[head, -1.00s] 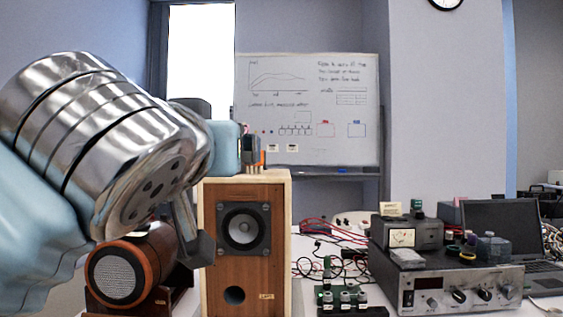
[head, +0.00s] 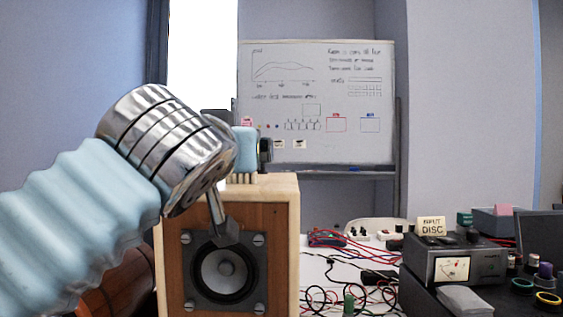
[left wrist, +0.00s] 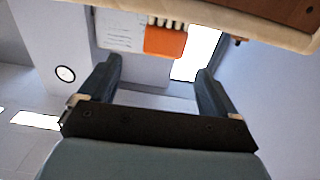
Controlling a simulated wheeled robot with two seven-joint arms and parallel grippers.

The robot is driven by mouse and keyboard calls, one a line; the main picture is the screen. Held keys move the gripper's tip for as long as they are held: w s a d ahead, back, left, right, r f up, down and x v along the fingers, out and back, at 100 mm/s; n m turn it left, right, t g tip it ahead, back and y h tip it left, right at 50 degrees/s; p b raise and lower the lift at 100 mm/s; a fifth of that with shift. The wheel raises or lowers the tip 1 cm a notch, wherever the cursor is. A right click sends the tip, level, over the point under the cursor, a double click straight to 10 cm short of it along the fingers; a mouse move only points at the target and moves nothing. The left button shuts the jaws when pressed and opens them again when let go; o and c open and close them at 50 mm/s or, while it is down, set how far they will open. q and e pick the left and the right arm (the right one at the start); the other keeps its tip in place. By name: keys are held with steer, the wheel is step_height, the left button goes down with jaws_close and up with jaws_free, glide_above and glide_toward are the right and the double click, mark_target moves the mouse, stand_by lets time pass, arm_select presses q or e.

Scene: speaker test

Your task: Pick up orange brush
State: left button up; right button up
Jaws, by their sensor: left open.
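The orange brush (left wrist: 165,42) shows in the left wrist view, with its pale bristles at the edge of the wooden speaker top. In the head view only its pale bristles (head: 242,179) show, on top of the wooden speaker (head: 285,230); my gripper hides the rest. My right gripper is not in view.
A round wooden speaker (head: 120,290) is partly hidden behind my left arm. Right of the speaker are tangled cables (head: 350,265), a meter box (head: 455,265) and black gear. A whiteboard (head: 330,90) stands behind.

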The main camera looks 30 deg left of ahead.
arm_select(q)
steer(key=x, duration=0.3)
steer(key=p+x, duration=0.1)
steer(key=x, duration=0.3)
steer(key=shift+a+r+p, duration=0.2)
steer(key=shift+a+p, duration=0.05)
steer(key=shift+p, duration=0.05)
steer(key=shift+w+a, duration=0.15)
steer(key=shift+w, duration=0.2)
steer(key=c, duration=1.2)
steer(key=shift+o, duration=0.2)
steer(key=shift+r, duration=0.1)
